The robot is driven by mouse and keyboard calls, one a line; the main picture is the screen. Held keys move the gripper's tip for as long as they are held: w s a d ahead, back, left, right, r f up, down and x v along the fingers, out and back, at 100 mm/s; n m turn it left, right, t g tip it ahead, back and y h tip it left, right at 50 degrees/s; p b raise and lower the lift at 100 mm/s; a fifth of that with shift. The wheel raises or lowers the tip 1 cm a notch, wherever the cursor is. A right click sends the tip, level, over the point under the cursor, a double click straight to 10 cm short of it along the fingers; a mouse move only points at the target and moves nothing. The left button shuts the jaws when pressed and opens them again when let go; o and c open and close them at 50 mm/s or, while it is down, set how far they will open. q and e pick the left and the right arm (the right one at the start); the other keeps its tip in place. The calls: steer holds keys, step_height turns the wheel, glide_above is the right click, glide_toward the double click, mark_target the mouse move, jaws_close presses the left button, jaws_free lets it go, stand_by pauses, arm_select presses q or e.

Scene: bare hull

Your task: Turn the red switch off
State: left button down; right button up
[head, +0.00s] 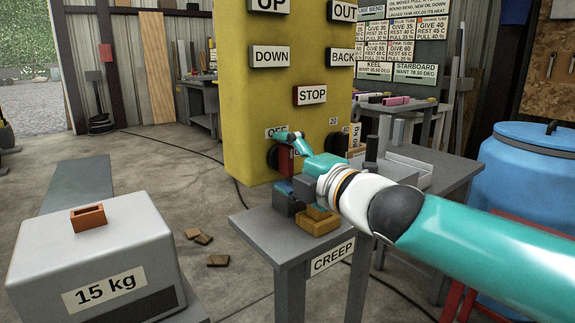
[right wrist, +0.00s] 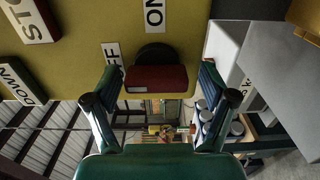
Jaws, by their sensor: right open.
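The red switch (head: 285,160) sits on the lower part of the yellow panel (head: 240,100), partly hidden by my right gripper in the head view. In the right wrist view the switch (right wrist: 156,79) is a dark red block in front of a round black mount (right wrist: 156,53). An OFF label (head: 277,132) is just above it in the head view; an ON label (right wrist: 153,12) shows in the wrist view. My right gripper (head: 290,163) is open, with one finger on each side of the switch. Contact cannot be told. My left gripper is not in view.
A grey stand marked CREEP (head: 332,257) with small blocks is below my right gripper. A 15 kg weight (head: 85,250) stands at front left. A blue barrel (head: 520,170) is at right. Other labelled signs, such as STOP (head: 311,94), are above the switch.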

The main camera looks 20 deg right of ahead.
steer(key=shift+s+d, duration=0.1)
steer(key=v, duration=1.1)
steer(key=shift+s, duration=0.35)
steer(key=shift+d, duration=0.1)
